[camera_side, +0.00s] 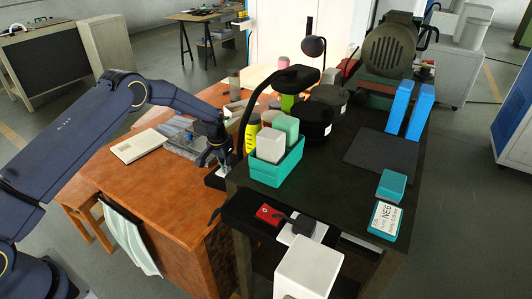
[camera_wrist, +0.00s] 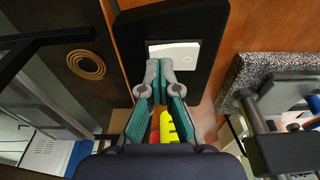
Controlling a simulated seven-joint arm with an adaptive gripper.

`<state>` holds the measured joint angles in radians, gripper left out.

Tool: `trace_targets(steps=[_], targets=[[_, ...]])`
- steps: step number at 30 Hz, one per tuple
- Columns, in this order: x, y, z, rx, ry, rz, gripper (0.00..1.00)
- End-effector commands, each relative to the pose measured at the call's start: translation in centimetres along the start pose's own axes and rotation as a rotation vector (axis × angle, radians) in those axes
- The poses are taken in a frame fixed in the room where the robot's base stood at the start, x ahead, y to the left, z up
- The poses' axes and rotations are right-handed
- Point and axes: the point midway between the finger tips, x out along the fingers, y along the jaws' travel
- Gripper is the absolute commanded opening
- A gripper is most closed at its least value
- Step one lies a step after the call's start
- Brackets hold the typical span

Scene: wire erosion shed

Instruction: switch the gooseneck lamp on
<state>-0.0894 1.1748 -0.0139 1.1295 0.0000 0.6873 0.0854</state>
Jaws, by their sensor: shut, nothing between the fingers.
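The gooseneck lamp shows in the side view as a black curved neck with a flat dark head (camera_side: 297,76). Its black base (camera_side: 218,181) sits low at the orange bench's right edge, just below my gripper. In the wrist view the black base (camera_wrist: 212,30) carries a white switch plate (camera_wrist: 174,54). My gripper (camera_side: 208,165) is shut and empty, pointing down at the base. In the wrist view its fingertips (camera_wrist: 158,70) overlap the plate's lower left edge; I cannot tell whether they touch it. I cannot make out the switch position or whether the lamp is lit.
A teal bin (camera_side: 277,168) with boxes stands on the dark table right of my gripper. A yellow bottle (camera_side: 252,133) stands close beside the lamp's neck. A speckled grey block (camera_wrist: 240,72) lies right of the base in the wrist view. A notebook (camera_side: 138,146) lies on the bench.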

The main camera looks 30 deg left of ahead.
Motion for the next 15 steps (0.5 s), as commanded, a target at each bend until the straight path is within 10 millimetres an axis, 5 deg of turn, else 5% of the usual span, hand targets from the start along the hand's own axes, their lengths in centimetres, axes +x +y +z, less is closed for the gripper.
trace_targets(steps=[15], targets=[[-0.23,-0.02,-0.08,0.000,0.001,0.000,0.00]])
